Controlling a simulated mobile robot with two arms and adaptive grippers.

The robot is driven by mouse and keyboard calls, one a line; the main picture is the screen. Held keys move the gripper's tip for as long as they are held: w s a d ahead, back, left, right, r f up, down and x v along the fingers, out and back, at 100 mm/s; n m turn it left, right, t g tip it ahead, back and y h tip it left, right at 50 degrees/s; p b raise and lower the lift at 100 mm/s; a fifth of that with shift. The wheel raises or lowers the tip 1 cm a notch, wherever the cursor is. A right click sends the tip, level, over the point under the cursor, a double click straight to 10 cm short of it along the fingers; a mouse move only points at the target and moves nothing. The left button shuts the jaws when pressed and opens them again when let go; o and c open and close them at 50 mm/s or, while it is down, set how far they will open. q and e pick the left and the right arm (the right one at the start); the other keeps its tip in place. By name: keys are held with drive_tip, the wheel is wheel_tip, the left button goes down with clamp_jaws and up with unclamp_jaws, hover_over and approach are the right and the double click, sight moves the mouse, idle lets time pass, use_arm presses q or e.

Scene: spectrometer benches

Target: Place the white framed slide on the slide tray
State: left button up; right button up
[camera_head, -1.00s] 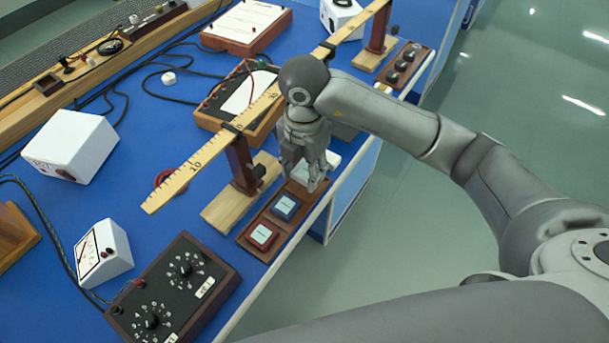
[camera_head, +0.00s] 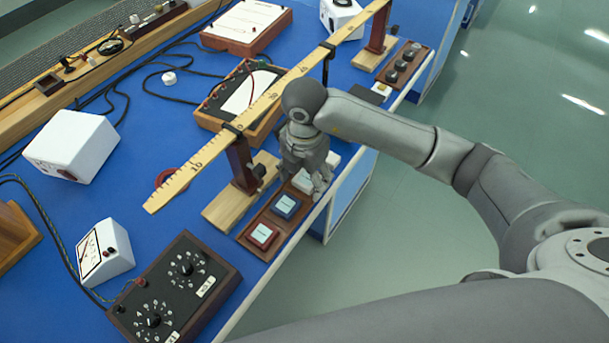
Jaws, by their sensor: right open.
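The slide tray (camera_head: 251,243) is a long brown wooden tray near the bench's right edge. A red framed slide (camera_head: 263,236) and a blue framed slide (camera_head: 286,206) lie in its nearer places. The white framed slide (camera_head: 302,181) is at the tray's far end, partly hidden behind my right gripper (camera_head: 318,192). Its exact seating cannot be told. My right gripper points down over that end, with its fingers open close to the white slide. My left gripper is out of view.
A wooden ruler (camera_head: 203,157) on stands runs just left of the tray. A black dial box (camera_head: 174,291) stands at the front. A pale block (camera_head: 333,160) shows behind the gripper. A small white square (camera_head: 381,89) lies farther back. The floor is right of the bench edge.

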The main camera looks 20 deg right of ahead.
sight(304, 180)
drive_tip(key=shift+r, duration=0.2)
wheel_tip(304, 180, up, 12)
idle(0.5)
drive_tip(key=shift+f, duration=0.1)
idle(0.4)
